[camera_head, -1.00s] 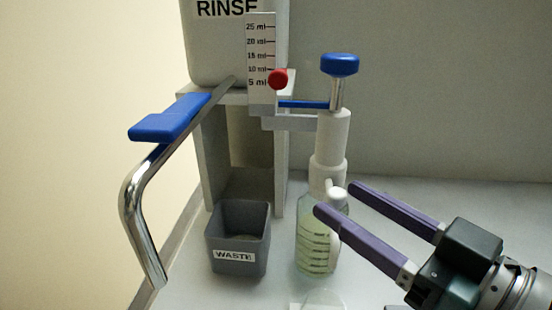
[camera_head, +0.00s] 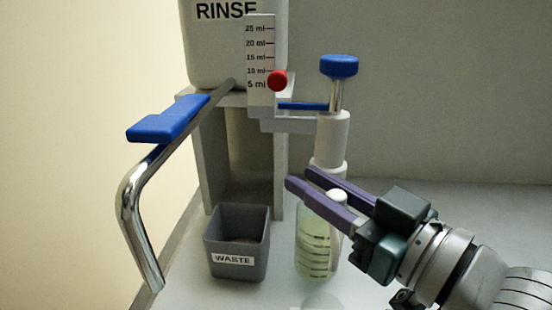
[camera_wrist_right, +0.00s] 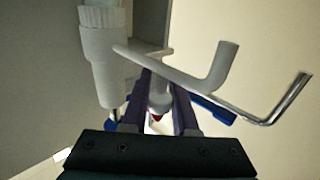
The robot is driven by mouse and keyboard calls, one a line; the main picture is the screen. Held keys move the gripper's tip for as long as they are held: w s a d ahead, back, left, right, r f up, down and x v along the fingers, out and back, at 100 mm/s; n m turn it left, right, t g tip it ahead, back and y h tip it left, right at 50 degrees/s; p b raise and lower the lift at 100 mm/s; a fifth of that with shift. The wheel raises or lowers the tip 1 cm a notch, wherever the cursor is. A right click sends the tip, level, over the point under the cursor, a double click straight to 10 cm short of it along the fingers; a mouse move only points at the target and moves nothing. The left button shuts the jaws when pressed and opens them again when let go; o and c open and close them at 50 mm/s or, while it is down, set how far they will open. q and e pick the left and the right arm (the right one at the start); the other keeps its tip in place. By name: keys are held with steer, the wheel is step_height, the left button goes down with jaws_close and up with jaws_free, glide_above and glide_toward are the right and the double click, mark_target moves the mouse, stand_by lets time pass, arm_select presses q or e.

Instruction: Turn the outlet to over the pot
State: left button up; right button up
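The bottle-top dispenser (camera_head: 330,135) has a blue knob and a white body on a bottle (camera_head: 313,250) of pale green liquid. Its white outlet tube (camera_head: 335,250) bends down in front of the bottle; in the right wrist view the bent tube (camera_wrist_right: 205,80) crosses beyond the fingers. My left gripper is out of view.
A grey WASTE cup (camera_head: 235,262) stands left of the bottle. Behind it is the RINSE tank (camera_head: 215,50) on a stand. A chrome tube (camera_head: 135,215) with a blue handle (camera_head: 165,120) reaches forward at the left. The bench is open at the right.

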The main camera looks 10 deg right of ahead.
jaws_close()
stand_by(0.9)
